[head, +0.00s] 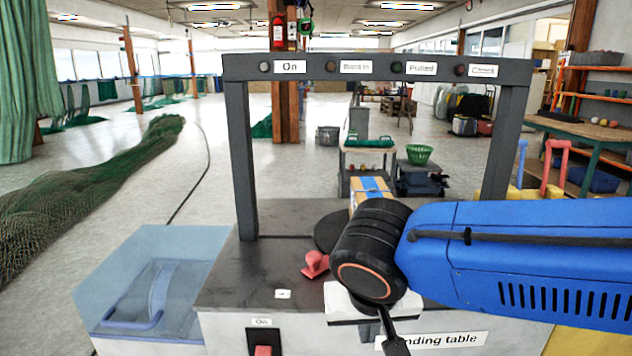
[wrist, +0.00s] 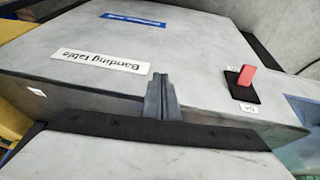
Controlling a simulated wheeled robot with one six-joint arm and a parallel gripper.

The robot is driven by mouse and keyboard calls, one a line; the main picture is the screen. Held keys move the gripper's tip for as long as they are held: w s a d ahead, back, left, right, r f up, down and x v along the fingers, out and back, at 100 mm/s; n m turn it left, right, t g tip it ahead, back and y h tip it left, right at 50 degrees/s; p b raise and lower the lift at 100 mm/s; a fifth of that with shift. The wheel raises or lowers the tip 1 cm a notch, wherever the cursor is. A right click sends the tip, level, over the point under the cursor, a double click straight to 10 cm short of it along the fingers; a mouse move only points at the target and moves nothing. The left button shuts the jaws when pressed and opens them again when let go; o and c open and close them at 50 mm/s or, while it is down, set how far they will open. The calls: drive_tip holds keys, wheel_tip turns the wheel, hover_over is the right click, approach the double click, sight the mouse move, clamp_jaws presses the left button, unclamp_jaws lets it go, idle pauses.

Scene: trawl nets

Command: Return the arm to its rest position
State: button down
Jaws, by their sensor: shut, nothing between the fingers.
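My blue arm reaches in from the right in the head view, with its black joint over the right part of the banding table (head: 225,290). My gripper shows in the wrist view (wrist: 158,78) as two dark grey fingers pressed together, with nothing between them. It is in front of the table's front panel, which carries the "Banding table" label (wrist: 100,61) and a red switch (wrist: 246,76). In the head view, the arm covers part of that label (head: 445,340), and the red switch (head: 263,350) is at the bottom edge.
A dark frame (head: 242,160) with labelled lamps spans the tabletop. A red handle-like piece (head: 315,265) lies near my black joint. A box with blue tape (head: 371,186) is behind the joint. A translucent blue bin (head: 190,245) adjoins the table's left. Green netting (head: 90,195) lies farther left.

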drive_tip(key=s+d+f, duration=0.2)
drive_tip(key=d, duration=0.8)
drive_tip(key=s+d+f+y, duration=0.1)
drive_tip(key=s+d+f, duration=0.1)
drive_tip(key=d, duration=0.8)
drive_tip(key=shift+f+t, duration=0.3)
